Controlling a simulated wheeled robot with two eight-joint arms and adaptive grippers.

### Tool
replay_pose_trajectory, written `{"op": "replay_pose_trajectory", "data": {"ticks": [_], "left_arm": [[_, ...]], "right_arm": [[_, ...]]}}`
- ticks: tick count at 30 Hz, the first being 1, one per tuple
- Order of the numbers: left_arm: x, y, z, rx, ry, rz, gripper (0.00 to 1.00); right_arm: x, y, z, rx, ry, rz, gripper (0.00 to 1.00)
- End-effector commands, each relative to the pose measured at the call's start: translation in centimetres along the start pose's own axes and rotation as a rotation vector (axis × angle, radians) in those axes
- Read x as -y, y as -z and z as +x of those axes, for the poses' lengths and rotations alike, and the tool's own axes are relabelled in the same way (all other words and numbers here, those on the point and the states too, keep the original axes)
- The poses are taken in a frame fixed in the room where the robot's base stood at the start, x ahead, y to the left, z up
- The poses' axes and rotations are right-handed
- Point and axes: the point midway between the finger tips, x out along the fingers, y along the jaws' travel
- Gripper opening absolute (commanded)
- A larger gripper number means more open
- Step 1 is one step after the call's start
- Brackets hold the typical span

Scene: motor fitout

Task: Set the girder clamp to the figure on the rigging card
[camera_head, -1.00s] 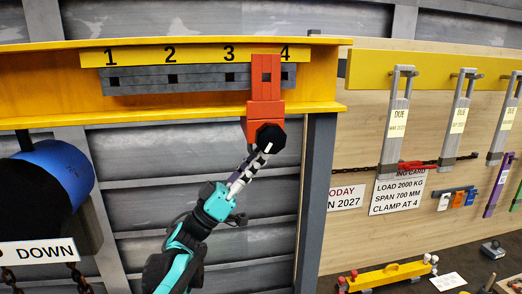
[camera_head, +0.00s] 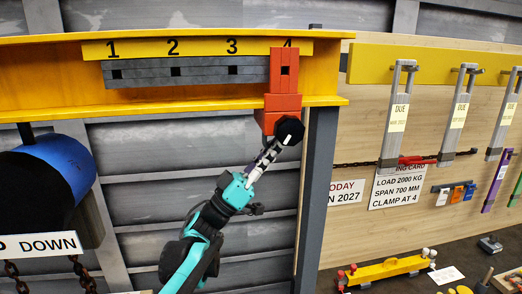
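The girder clamp (camera_head: 283,100) is an orange-red block on the yellow girder (camera_head: 200,101). Its upper part sits over the right end of the grey holed strip, directly below the figure 4, and a dark hole shows through its window. A black knob (camera_head: 289,130) hangs at its lower front. My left gripper (camera_head: 284,141) reaches up from below with its fingers at this knob, one light fingertip over its face; it looks shut on it. The far finger is hidden. The rigging card (camera_head: 398,192) on the board reads load 2000 kg, span 700 mm, clamp at 4. My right gripper is out of view.
A grey post (camera_head: 317,200) stands just right of the clamp. A blue and black hoist drum (camera_head: 60,170) with a DOWN sign and chains hangs at the left. Tagged grey slings (camera_head: 397,115) hang on the board. A yellow spreader beam (camera_head: 390,270) lies on the bench.

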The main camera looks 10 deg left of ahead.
Motion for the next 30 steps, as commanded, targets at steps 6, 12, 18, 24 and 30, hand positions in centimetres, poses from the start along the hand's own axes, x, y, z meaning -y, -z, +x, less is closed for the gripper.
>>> {"op": "replay_pose_trajectory", "data": {"ticks": [6, 12, 18, 24, 30], "left_arm": [[0.1, -0.4, 0.5, -0.001, 0.004, 0.0, 0.0], [0.1, -0.4, 0.5, -0.001, 0.004, 0.0, 0.31], [0.0, -0.4, 0.5, -0.001, 0.002, 0.0, 0.31], [0.1, -0.3, -0.7, -0.001, 0.003, 0.002, 0.31], [0.2, -0.3, -4.7, -0.002, 0.006, 0.003, 0.31]], "right_arm": [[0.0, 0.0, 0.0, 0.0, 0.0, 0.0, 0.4], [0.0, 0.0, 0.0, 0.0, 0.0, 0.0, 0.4], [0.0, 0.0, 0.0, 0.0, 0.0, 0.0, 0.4], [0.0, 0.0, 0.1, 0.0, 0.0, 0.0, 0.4], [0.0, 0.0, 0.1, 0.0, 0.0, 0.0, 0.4]]}}
